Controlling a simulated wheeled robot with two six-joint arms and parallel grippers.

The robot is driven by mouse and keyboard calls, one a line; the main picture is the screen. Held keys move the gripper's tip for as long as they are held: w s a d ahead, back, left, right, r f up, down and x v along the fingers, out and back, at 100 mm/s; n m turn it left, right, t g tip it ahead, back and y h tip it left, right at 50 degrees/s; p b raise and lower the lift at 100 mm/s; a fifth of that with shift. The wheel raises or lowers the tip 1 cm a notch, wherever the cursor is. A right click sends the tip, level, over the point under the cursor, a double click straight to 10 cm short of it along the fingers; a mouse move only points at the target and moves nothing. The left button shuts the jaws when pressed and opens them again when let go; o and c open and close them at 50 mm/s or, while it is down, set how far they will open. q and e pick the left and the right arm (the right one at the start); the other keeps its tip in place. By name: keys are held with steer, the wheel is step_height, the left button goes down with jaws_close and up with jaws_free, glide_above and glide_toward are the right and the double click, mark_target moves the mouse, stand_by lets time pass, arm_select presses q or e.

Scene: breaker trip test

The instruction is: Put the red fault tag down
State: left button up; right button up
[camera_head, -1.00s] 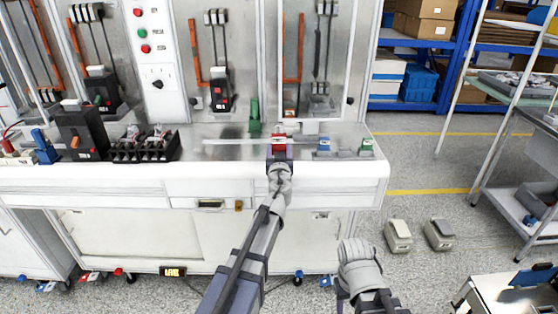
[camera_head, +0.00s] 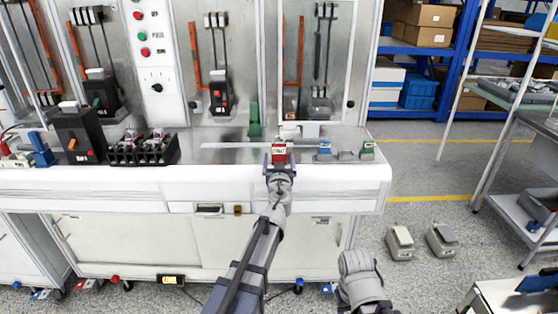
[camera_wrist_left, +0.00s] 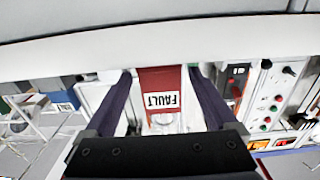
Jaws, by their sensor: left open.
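The red fault tag (camera_head: 279,152) with its white FAULT label stands at the front part of the bench top, near the bench's right end. In the left wrist view the tag (camera_wrist_left: 160,88) sits between the two dark fingers, its lettering upside down. My left gripper (camera_head: 279,158) is open around the tag, and the wrist view shows a gap on each side of it. The tag's contact with the bench is hidden. Part of my right arm shows at the bottom right, but its fingers are not visible.
Left of the tag are black terminal blocks (camera_head: 143,149) and a black breaker (camera_head: 80,133). A green piece (camera_head: 254,118) stands behind it. Small blue (camera_head: 324,147) and green (camera_head: 367,149) tags stand to the right. The bench front (camera_head: 120,195) is close below my gripper.

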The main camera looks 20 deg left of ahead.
arm_select(q)
steer(key=shift+r, duration=0.15)
steer(key=v, duration=1.2)
steer(key=shift+s, duration=0.1)
